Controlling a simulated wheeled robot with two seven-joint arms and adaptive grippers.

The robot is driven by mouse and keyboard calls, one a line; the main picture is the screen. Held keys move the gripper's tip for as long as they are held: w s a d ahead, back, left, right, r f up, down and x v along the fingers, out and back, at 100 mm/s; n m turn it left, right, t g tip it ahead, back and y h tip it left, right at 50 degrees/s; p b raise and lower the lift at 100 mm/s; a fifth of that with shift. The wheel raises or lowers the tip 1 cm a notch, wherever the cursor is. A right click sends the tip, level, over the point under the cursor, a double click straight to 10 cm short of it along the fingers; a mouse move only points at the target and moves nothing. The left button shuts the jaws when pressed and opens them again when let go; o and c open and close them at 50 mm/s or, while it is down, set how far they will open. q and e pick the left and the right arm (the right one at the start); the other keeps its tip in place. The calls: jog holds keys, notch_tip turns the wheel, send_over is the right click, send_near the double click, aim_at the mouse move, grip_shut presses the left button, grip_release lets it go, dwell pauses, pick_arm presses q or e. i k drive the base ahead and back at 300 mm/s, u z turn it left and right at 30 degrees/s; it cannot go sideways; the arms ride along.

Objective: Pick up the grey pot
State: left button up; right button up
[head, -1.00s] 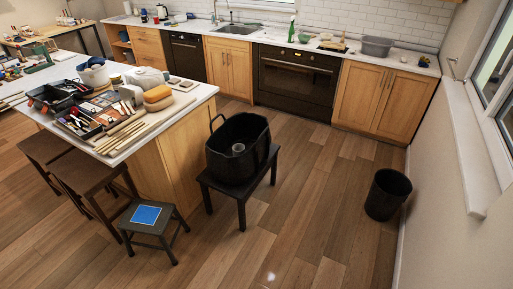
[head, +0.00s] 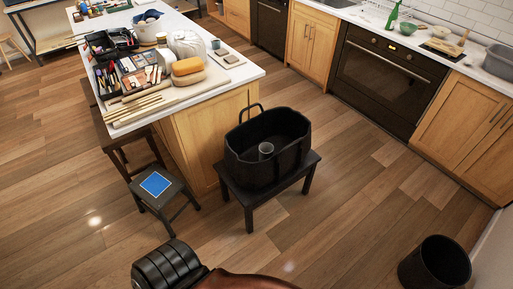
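A small grey round pot (head: 266,150) stands inside a large black open tub (head: 285,172) with a loop handle; the tub's wall hides the pot's lower part. The tub sits on a low black stool (head: 247,201) in the middle of the floor. Another small grey-green cup-like thing (head: 216,45) is on the island counter, too small to make out well. Neither of my grippers shows in the head view.
The island counter (head: 222,80) holds tools, sticks, trays and a sponge-like block (head: 188,68). A black bin (head: 435,262) is at lower right. Bare floor (head: 365,215) lies between tub and bin.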

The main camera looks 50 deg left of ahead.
aim_at(266, 149)
jog(key=u, duration=0.75)
jog(key=i, duration=0.9)
jog(key=u, duration=1)
